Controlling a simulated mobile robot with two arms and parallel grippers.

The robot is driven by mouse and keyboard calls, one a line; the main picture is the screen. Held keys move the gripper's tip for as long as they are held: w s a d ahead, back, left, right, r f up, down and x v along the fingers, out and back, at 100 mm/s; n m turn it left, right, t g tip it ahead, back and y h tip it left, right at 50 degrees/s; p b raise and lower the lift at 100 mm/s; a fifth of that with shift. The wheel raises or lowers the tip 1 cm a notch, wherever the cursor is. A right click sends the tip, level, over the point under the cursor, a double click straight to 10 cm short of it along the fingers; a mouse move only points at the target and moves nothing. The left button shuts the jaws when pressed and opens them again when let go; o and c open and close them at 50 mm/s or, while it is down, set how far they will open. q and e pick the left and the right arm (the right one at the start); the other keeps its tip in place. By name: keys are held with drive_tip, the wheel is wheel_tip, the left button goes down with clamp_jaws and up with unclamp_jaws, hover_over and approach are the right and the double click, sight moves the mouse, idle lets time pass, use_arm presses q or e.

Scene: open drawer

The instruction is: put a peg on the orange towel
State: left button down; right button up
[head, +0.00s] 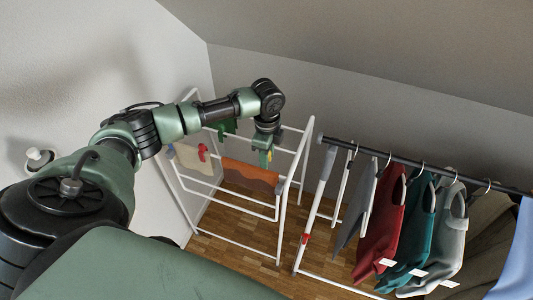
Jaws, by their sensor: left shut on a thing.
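The orange towel (250,177) hangs over a rail of the white drying rack, with a darker band along it. My left gripper (264,158) points down just above the right part of the towel. It is shut on a small yellow peg (264,160), which is largely hidden by the fingers. Whether the peg touches the towel I cannot tell. My right gripper is not in view.
The white drying rack (283,215) stands on the wooden floor. A beige cloth (190,157) with a red peg (202,152) and a green item (226,128) hang on it. A clothes rail (400,161) with several garments stands to the right.

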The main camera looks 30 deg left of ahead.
sight(266, 171)
use_arm(q)
drive_tip(key=shift+f+b, duration=0.4)
drive_tip(key=shift+a+f, duration=0.1)
drive_tip(key=shift+f, duration=0.55)
drive_tip(key=shift+f+b, duration=0.5)
drive_tip(key=shift+f, duration=0.35)
drive_tip(key=shift+f+b, duration=0.4)
drive_tip(key=shift+f, duration=1.4)
drive_tip(key=shift+b, duration=0.3)
drive_tip(key=shift+f, duration=0.1)
drive_tip(key=c, duration=0.9)
unclamp_jaws()
